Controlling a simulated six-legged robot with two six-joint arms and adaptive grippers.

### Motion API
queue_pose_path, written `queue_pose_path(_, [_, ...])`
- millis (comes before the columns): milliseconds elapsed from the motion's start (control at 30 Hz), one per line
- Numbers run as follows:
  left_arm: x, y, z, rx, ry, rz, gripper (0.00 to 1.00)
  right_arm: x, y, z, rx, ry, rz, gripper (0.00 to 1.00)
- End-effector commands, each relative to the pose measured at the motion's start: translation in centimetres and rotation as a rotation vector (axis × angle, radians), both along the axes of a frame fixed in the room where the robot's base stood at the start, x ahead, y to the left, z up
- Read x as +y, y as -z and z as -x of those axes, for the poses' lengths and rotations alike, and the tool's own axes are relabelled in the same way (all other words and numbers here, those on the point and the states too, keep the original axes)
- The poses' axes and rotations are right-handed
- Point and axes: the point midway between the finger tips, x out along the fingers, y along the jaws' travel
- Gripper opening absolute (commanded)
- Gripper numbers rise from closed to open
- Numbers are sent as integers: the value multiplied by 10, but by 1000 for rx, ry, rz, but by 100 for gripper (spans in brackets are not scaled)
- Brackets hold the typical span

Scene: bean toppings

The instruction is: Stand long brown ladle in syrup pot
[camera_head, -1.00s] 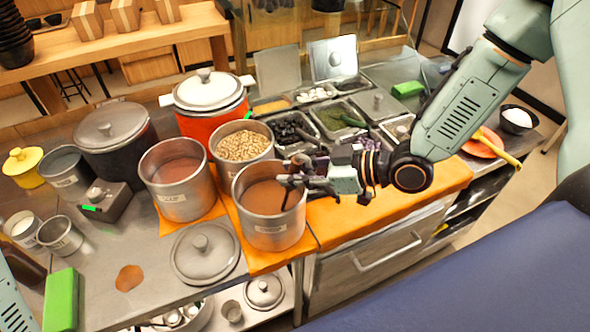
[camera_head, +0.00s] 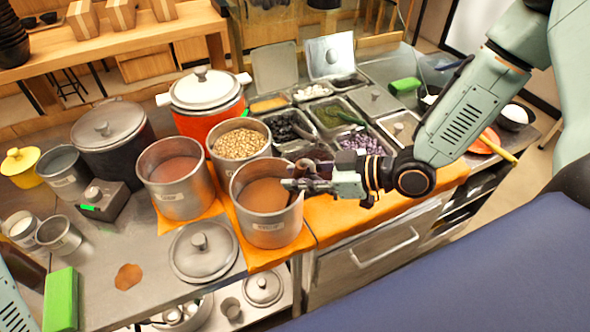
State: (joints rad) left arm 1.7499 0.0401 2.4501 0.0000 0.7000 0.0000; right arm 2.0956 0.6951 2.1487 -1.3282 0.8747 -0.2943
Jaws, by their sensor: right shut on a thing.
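A steel pot of brown syrup (camera_head: 266,233) stands at the front edge of the counter on an orange mat. A second steel pot with reddish-brown liquid (camera_head: 185,203) stands to its left; the labels are too small to read. My right gripper (camera_head: 292,185) is at the right rim of the front pot, its fingertips over the opening. It is shut on a dark brown thing, seemingly the long brown ladle (camera_head: 317,153), of which only a small part shows; the fingers hide the rest. I cannot tell whether its lower end is in the syrup. My left gripper is not in view.
Behind the front pot stand a pot of beans (camera_head: 241,145) and a red pot with a white lid (camera_head: 205,92). Topping trays (camera_head: 333,113) lie at the back right. A loose steel lid (camera_head: 200,250) lies left of the front pot.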

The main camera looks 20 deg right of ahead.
Motion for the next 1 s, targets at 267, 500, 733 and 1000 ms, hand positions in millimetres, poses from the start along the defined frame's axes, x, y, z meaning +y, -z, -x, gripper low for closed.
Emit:
queue_pose_path(267, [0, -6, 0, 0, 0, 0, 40, -4, 1, 5, -1, 0, 0, 0])
queue_pose_path(500, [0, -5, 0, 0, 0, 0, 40, -4, 2, 6, -1, 0, 0, 25])
queue_pose_path(733, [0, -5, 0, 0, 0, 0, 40, -4, 2, 6, 0, -1, 0, 45])
queue_pose_path(1000, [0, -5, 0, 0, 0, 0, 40, -4, 2, 6, 0, -1, 0, 50])
